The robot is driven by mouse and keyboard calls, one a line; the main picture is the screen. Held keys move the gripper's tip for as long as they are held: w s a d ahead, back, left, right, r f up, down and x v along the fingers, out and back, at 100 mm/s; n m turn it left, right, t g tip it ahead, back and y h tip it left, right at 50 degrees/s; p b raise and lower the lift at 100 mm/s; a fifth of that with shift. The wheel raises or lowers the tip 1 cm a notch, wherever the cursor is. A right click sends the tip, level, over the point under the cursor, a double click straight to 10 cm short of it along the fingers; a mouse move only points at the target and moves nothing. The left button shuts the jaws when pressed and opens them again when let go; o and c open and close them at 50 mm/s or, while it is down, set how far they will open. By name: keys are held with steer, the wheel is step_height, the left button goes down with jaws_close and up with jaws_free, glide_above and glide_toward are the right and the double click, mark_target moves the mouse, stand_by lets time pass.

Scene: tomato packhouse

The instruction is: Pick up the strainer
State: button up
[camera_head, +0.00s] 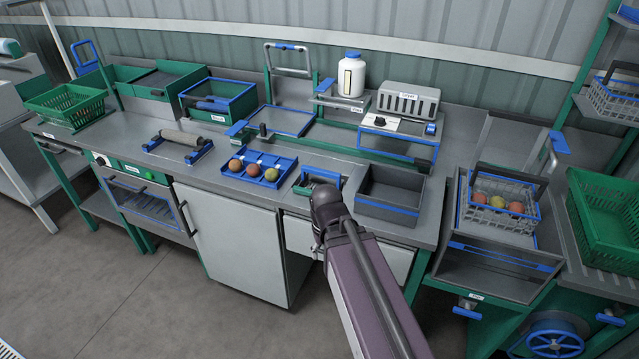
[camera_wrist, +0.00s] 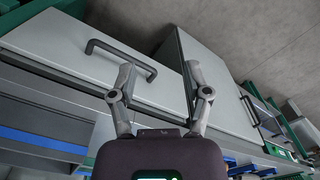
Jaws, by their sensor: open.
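No item is clearly labelled as a strainer. The closest match is a grey wire basket (camera_head: 505,210) with a dark handle, at the right in the head view. A second wire basket (camera_head: 612,101) stands on the shelf at the far right. My gripper (camera_wrist: 160,76) is open and empty in the wrist view, in front of a drawer front and cabinet door.
The grey counter (camera_head: 240,205) carries a blue tray (camera_head: 258,183) with three tomatoes, an empty grey bin (camera_head: 392,193), a white jar (camera_head: 351,76) and a roller (camera_head: 182,138). A green crate (camera_head: 607,215) stands at the right. The floor (camera_head: 130,300) in front is clear.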

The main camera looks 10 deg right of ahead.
steer(key=w+a+r+n+p, duration=0.3)
steer(key=a+r+n+p, duration=0.1)
steer(key=a, duration=0.6)
steer(key=w+a+r+n+p, duration=0.4)
steer(key=a, duration=0.6)
steer(key=w+a+r+n+p, duration=0.3)
steer(key=w+a+r+p, duration=0.1)
steer(key=a, duration=0.7)
steer(key=shift+r+n, duration=0.2)
steer(key=shift+n, duration=0.2)
steer(key=shift+c, duration=0.4)
steer(key=shift+d, duration=0.1)
